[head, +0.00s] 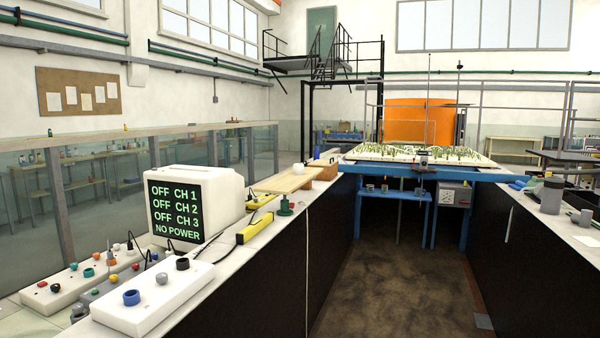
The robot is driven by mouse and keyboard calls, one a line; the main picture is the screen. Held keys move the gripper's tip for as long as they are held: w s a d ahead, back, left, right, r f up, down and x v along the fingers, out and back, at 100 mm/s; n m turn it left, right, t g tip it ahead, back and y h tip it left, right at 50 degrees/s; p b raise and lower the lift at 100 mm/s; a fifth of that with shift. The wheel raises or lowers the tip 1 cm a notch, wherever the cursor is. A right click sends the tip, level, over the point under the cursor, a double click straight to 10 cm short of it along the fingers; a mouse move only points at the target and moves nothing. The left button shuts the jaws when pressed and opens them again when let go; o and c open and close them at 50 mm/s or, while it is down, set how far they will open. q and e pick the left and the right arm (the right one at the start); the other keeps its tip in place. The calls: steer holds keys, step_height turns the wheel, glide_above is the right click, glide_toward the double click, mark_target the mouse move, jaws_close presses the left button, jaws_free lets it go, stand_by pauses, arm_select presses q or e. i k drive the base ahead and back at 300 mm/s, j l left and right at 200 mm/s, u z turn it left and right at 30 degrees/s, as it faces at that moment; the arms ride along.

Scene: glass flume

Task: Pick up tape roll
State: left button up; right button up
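I cannot pick out a tape roll for certain. A small white round object (298,168) sits by the wooden board on the left counter, too small to identify. A blue ring-shaped piece (131,297) sits on a white box at the near left, among other coloured knob-like pieces. Neither of my grippers is in view.
The left counter holds a monitor (192,206) reading "NO POWER", yellow bars (254,228) and a wooden board (283,183). A grey cylinder (551,196) stands on the right counter. Between the counters is open brown floor (400,270), with a blue-framed table (405,175) at its far end.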

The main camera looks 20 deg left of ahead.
mark_target(298, 168)
steer(key=i+u, duration=0.1)
steer(key=i, duration=0.9)
steer(key=i+u, duration=0.1)
steer(key=i, duration=0.95)
steer(key=i+l+u, duration=0.15)
steer(key=i, duration=0.85)
